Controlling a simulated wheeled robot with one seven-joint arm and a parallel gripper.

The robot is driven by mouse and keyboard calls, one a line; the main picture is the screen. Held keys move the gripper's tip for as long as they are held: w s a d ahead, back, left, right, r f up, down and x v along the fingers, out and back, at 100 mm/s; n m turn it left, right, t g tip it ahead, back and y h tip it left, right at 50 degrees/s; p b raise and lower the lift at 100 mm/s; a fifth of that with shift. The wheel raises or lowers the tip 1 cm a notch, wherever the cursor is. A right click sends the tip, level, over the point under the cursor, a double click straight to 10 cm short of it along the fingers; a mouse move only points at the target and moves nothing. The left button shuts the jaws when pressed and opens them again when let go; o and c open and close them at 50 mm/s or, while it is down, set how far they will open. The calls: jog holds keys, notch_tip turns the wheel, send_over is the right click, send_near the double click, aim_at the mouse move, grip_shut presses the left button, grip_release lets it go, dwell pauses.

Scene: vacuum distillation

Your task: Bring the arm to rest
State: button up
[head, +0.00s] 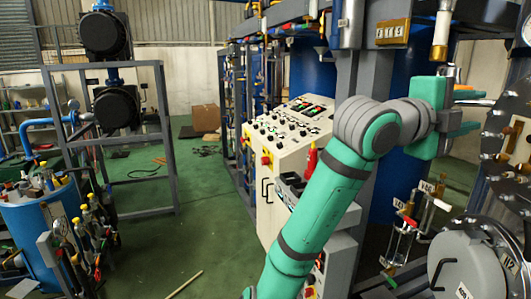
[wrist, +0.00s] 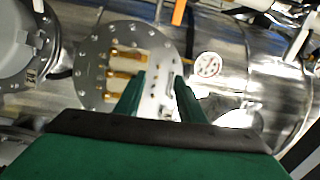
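My green arm (head: 320,195) reaches up from the bottom middle of the head view and bends to the right at a grey joint. My gripper (head: 476,111) is at the upper right, pointing right toward metal vessel equipment. In the wrist view my gripper (wrist: 160,77) shows two green fingers apart with nothing between them. Beyond the fingertips is a round bolted metal plate (wrist: 95,65) with brass-coloured fittings. I cannot tell how wide the gap to it is, and I see no contact.
A control panel (head: 290,135) stands behind my arm. A grey round hatch (head: 468,265) is at the lower right. A blue drum (head: 45,225) with tools stands at the left beside a metal frame (head: 165,130). The green floor (head: 205,215) between is mostly clear.

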jog(key=w+a+f+n+t, duration=0.2)
jog(key=w+a+f+n, duration=0.15)
jog(key=f, duration=0.45)
jog(key=w+a+f+n+t+y, duration=0.1)
jog(key=w+a+f+n+t, duration=0.15)
jog(key=f+n, duration=0.4)
jog(key=w+a+f+n+t, duration=0.2)
jog(key=w+f, duration=0.1)
jog(key=f, duration=0.7)
jog(key=s+a+f+n+t+y, duration=0.2)
jog(key=a+f+n+y, duration=0.3)
jog(key=f, duration=0.7)
jog(key=s+a+f+n+t+y, duration=0.2)
jog(key=a+f+n, duration=0.4)
jog(key=f, duration=0.6)
jog(key=s+a+f+n+y, duration=0.3)
jog(key=s+a+f, duration=0.3)
jog(key=s+f, duration=0.3)
jog(key=s+a+f+n+y, duration=0.4)
jog(key=s+a+f, duration=0.3)
jog(key=s, duration=0.4)
jog(key=s+a+g+y, duration=0.1)
jog(key=s+a, duration=0.1)
jog(key=s, duration=0.9)
jog(key=s+a+n+y, duration=0.1)
jog(key=s+a, duration=0.2)
jog(key=s, duration=0.8)
jog(key=shift+s+a+f+g, duration=0.3)
jog(key=shift+a+f+g, duration=0.05)
jog(key=shift+f, duration=0.05)
